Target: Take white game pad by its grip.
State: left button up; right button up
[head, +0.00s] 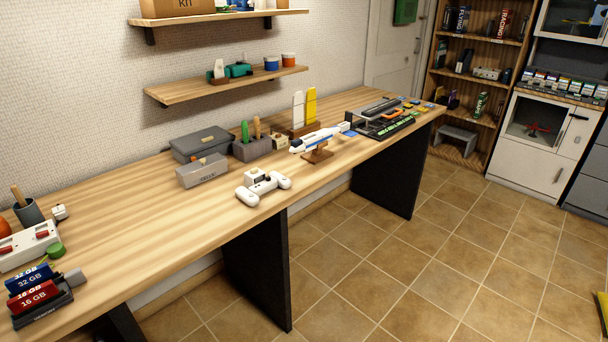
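A white game pad (262,186) lies on the wooden workbench (130,233), close to its front edge near the middle. It has two rounded grips, one at the left (247,197) and one at the right (284,182). A small white block stands behind its middle; I cannot tell if it is part of the pad. Neither of my grippers shows in the head view.
A grey box (202,171) stands left of the pad. A model plane on a stand (317,155) is at its right. The bench front left of the pad is clear. Tiled floor (400,265) lies open in front.

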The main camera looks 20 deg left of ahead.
aim_at(251, 196)
jog(key=i+l+u, duration=0.2)
jog(key=l+u, duration=0.25)
jog(key=i+l+u, duration=0.15)
jog(key=u, duration=0.25)
jog(key=l+u, duration=0.45)
jog(key=i+l, duration=0.05)
jog(key=l, duration=0.05)
